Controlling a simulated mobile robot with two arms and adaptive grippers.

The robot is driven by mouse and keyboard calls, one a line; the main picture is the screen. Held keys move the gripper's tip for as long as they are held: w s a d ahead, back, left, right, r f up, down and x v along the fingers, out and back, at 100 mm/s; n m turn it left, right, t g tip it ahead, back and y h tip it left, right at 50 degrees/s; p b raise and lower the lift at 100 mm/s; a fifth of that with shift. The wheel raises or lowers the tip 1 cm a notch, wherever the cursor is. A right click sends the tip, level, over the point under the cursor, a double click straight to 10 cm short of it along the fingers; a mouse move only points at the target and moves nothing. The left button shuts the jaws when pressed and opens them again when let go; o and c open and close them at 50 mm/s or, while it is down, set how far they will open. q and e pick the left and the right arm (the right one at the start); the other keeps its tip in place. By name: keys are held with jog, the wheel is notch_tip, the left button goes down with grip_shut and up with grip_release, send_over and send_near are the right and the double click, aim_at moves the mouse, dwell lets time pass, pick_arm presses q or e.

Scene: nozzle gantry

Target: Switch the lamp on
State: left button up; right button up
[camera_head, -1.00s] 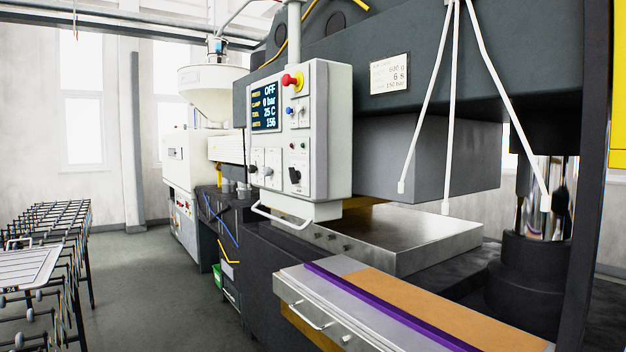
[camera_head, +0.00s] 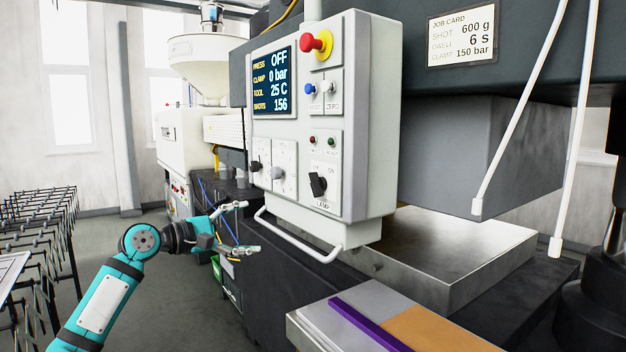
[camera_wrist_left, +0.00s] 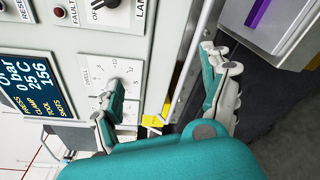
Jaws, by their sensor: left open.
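The control box (camera_head: 372,140) hangs in front of the press. Its black rotary lamp switch (camera_head: 318,185), labelled LAMP, sits low on the right of the panel face. In the left wrist view the lamp switch (camera_wrist_left: 104,4) is partly cut off at the top edge. My left gripper (camera_head: 245,228) is open and empty, left of the panel's lower handle and below the panel knobs. In the left wrist view the left gripper (camera_wrist_left: 162,88) shows its two fingers apart, with a dial knob of the panel near one finger. My right gripper is not seen.
A white bar handle (camera_head: 300,245) juts out under the panel. A red emergency button (camera_head: 315,42) and a screen (camera_head: 274,82) reading press OFF are above. A metal block (camera_head: 440,250) and a drawer-like tray (camera_head: 305,318) lie below right. A wire rack (camera_head: 50,240) stands at left.

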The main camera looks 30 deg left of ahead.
pick_arm(q)
jog(key=s+d+r+h, duration=0.2)
jog(key=s+d+r, duration=0.2)
jog(key=r, duration=0.5)
jog(key=p, duration=0.9)
send_near(312, 185)
jog(key=shift+m+h, duration=0.3)
jog(key=x, duration=0.9)
jog(key=shift+w, duration=0.2)
jog(key=shift+w+d, duration=0.15)
jog(key=shift+w, duration=0.25)
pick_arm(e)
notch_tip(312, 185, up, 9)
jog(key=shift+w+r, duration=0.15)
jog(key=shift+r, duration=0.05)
pick_arm(q)
jog(key=shift+f, duration=0.1)
jog(key=c, duration=1.2)
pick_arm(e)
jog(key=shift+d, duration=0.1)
